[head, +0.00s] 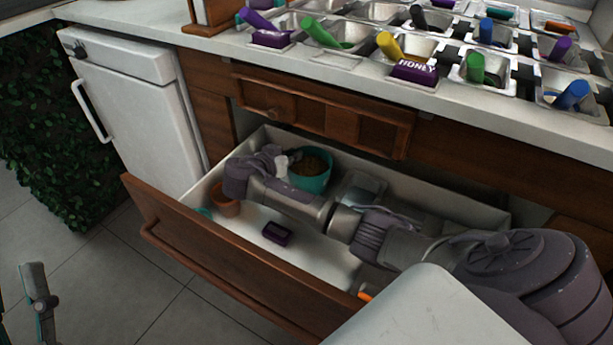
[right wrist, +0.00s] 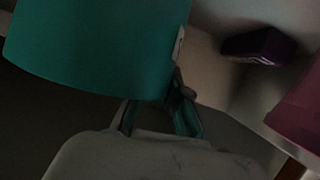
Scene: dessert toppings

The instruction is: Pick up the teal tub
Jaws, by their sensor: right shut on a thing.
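The teal tub (head: 313,182) has brown contents and sits in the open drawer, near its back wall. My right gripper (head: 284,160) reaches into the drawer and is shut on the tub at its left rim. In the right wrist view the tub (right wrist: 95,45) fills the upper left, with my right fingers (right wrist: 160,115) just below it. The exact contact is partly hidden. What looks like part of my left gripper (head: 38,292) shows at the lower left, over the floor, away from the drawer; its jaws cannot be made out.
The drawer (head: 240,262) also holds a brown-orange pot (head: 226,202), a dark purple box (head: 277,233) and a grey container (head: 360,190). My right arm crosses above them. The counter above holds metal topping trays with coloured scoops (head: 322,33). A white fridge (head: 135,110) stands left.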

